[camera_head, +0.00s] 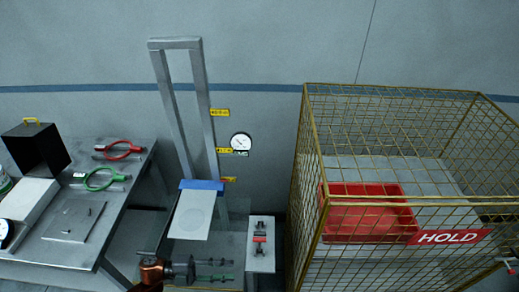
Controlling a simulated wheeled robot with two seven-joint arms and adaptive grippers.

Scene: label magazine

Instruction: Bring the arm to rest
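My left gripper (190,270) is low in the head view, at the end of a dark and copper-coloured arm part. It is in front of the foot of the grey upright frame (162,85). It is small and dark here, and I cannot tell whether its fingers are apart or hold anything. Thin bars with red and green parts (222,278) show just right of it; I cannot tell whether it touches them. My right gripper does not show clearly.
A grey table (75,250) at the left carries a black box (36,148), a red ring tool (118,149) and a green ring tool (100,179). A wire cage (311,185) with a red tray (365,189) and a HOLD sign (450,238) fills the right. A narrow stand (261,263) is between.

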